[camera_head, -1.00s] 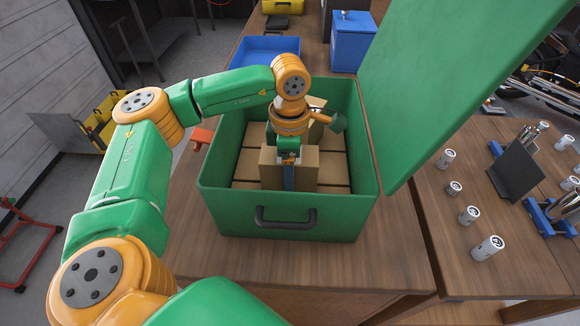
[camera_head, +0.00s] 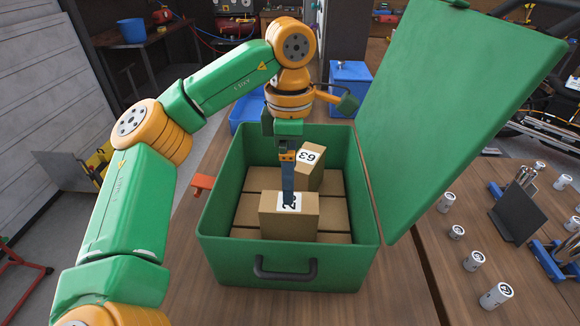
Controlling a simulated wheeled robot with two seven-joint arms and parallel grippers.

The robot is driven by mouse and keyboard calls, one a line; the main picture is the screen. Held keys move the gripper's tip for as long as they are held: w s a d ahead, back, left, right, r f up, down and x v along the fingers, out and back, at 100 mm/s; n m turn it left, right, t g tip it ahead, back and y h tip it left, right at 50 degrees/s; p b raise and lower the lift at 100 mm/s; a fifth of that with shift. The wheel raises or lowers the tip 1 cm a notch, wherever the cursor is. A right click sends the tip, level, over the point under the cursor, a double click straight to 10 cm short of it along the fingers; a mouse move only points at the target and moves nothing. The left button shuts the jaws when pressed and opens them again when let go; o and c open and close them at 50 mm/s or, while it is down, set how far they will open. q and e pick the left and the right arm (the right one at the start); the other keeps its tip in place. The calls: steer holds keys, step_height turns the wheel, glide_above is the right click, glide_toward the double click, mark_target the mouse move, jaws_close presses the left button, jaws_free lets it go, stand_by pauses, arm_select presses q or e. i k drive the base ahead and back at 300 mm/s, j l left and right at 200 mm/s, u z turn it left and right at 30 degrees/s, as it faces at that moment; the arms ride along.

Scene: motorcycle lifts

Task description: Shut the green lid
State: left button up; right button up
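The green lid (camera_head: 455,110) stands open, tilted up to the right of the green box (camera_head: 215,245) on the wooden table. The box has a dark handle (camera_head: 286,270) on its front wall. Inside lie several cardboard cartons; a front carton (camera_head: 275,222) with a partly hidden label and a carton marked 63 (camera_head: 308,172) sit on top of others. My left gripper (camera_head: 289,203) points down over the box, its fingers at the front carton's top. I cannot tell whether the fingers touch or grip it. My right gripper is not in view.
Blue bins (camera_head: 348,85) stand behind the box. Several white cylinders (camera_head: 474,261) and a dark plate stand (camera_head: 515,212) are on the table to the right of the lid. An orange-red piece (camera_head: 202,183) sits beside the box's left wall.

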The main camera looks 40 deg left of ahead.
mark_target(450, 78)
steer(key=k+l, duration=0.8)
steer(key=k, duration=0.05)
